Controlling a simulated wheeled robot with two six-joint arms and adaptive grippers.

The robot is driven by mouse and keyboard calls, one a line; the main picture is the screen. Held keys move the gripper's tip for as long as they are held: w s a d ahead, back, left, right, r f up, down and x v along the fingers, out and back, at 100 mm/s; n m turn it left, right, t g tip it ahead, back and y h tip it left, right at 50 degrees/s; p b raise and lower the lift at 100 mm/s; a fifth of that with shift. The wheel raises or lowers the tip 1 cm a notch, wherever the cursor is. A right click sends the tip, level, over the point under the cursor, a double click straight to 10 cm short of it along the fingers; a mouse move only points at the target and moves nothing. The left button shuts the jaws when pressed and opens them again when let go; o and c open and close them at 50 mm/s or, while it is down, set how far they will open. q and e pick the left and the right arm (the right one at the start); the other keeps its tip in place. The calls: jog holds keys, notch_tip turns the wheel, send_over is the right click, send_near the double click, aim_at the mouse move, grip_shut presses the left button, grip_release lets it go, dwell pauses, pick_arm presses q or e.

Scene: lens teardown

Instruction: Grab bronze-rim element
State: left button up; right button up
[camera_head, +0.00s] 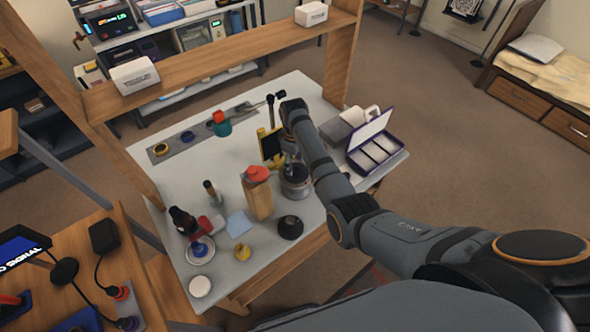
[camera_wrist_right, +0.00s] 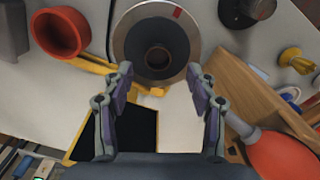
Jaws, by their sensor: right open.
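A round lens barrel (camera_head: 295,188) with a silver rim stands on the grey-white worktable, partly behind my right arm. The right wrist view shows the barrel (camera_wrist_right: 126,42) from above, with a brownish ring (camera_wrist_right: 158,57) deep in its dark bore; it looks like the bronze-rim element. My right gripper (camera_wrist_right: 161,82) is open and empty, its fingertips spread just short of the barrel and apart from it. In the head view the right gripper (camera_head: 290,158) is above the barrel, its fingers mostly hidden. My left gripper is not in view.
A wooden block (camera_head: 258,200) with a red blower stands close left of the barrel. A yellow-edged black panel (camera_head: 271,145) stands behind it. A grey strip (camera_head: 205,132) carries gold- and blue-rimmed rings. A purple-edged compartment box (camera_head: 375,150) is at right.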

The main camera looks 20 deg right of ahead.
aim_at(294, 169)
jog(key=shift+w+d+f, duration=0.1)
jog(key=shift+w+f, duration=0.05)
jog(key=shift+f, duration=1.35)
jog(key=c, duration=1)
